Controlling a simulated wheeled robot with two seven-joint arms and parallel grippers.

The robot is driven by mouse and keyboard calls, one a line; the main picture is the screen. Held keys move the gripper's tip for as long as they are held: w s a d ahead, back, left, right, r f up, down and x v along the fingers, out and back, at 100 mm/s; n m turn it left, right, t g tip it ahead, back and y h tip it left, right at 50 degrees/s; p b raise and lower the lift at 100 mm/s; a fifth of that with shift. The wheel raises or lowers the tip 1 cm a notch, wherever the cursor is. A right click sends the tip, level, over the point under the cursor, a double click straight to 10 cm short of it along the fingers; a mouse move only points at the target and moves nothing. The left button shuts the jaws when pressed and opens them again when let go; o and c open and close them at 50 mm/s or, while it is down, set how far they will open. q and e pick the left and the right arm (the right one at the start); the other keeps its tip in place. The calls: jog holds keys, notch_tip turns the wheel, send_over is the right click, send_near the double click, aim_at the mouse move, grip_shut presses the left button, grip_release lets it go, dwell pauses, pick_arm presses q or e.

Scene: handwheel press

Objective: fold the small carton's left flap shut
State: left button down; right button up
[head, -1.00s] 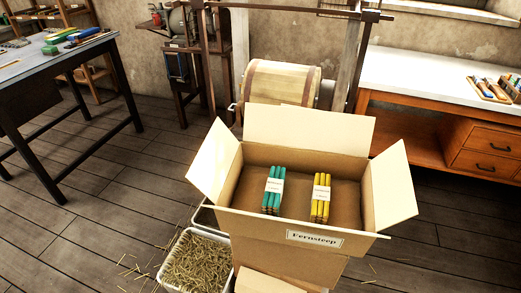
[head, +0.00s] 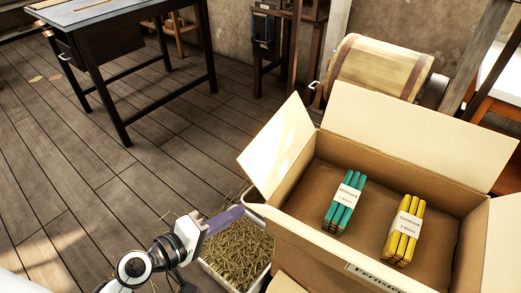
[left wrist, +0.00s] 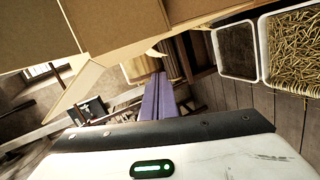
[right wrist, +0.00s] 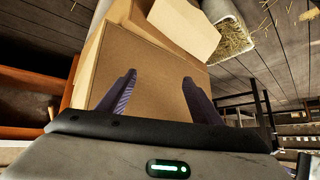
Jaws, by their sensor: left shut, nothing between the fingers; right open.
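The small carton (head: 330,243) stands open at the right in the head view. Its cream left flap (head: 277,148) stands up and leans outward to the left. My left gripper (head: 222,219) is shut and empty, left of the carton and below the flap, apart from it. Its closed purple fingers also show in the left wrist view (left wrist: 157,97), with brown cardboard above them. My right gripper (right wrist: 160,82) shows only in the right wrist view. It is open, with brown cardboard in view beyond its fingers; I cannot tell whether they touch it.
The carton holds a green bundle (head: 344,203) and a yellow bundle (head: 404,230). Its back flap (head: 420,138) stands up; the right flap (head: 503,240) is partly cut off. A straw-filled bin (head: 238,250) sits beside my left gripper. Floor between the dark table (head: 100,42) and carton is free.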

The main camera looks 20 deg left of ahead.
aim_at(261, 136)
pick_arm(q)
jog(key=w+a+r+n+t+h+b, duration=0.1)
jog(key=w+a+r+n+t+b, duration=0.1)
jog(key=r+n+t, duration=0.3)
jog(key=w+a+r+n+h+b, duration=0.2)
jog(key=r, duration=0.5)
jog(key=shift+n, duration=0.3)
jog(key=w+d+r+p, duration=0.1)
jog(key=w+d, duration=0.1)
jog(key=w+d+r+p, duration=0.2)
jog(key=w, duration=0.1)
jog(key=w+d+r+p, duration=0.1)
jog(key=w+d, duration=0.1)
jog(key=shift+w+d+r, duration=0.15)
jog(key=shift+w+d, duration=0.1)
jog(key=shift+d, duration=0.1)
jog(key=shift+d+p, duration=0.3)
jog(key=shift+p, duration=0.05)
pick_arm(e)
jog(key=shift+w+a, duration=0.1)
jog(key=shift+w, duration=0.45)
